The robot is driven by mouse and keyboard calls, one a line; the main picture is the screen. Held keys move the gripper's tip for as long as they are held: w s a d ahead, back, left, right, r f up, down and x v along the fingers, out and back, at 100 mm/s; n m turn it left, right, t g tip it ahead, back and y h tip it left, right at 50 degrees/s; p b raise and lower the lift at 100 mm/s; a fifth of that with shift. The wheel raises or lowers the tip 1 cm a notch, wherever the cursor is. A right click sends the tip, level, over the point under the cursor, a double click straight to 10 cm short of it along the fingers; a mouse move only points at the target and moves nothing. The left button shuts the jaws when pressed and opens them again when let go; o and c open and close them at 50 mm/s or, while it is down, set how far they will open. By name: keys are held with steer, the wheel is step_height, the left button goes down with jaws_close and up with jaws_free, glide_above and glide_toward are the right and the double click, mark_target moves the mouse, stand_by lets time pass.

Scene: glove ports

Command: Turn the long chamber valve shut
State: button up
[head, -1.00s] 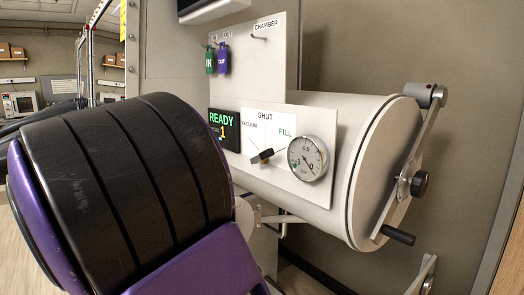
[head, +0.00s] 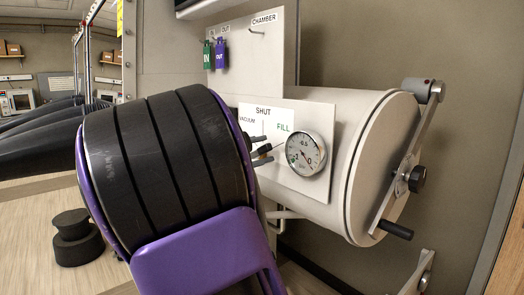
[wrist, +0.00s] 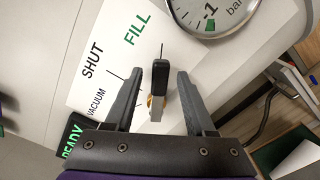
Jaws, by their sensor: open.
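The chamber valve is a small black lever (wrist: 160,78) with a brass-coloured part at its base, on a white panel (head: 310,118) marked SHUT, VACUUM and FILL. In the wrist view my gripper (wrist: 171,70) is open, with one finger on each side of the lever. I cannot tell whether either finger touches it. In the head view my gripper (head: 261,150) reaches the panel from the left, and its fingers partly hide the lever.
A round pressure gauge (head: 305,153) sits close to the right of the lever. The long chamber (head: 374,150) has a door arm with black knobs at right. Green IN and purple OUT tags (head: 221,54) hang above. A black stepped object (head: 76,238) stands lower left.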

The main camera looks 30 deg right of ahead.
steer(key=shift+w+d, duration=0.1)
steer(key=shift+d, duration=0.5)
jaws_close()
stand_by(1.1)
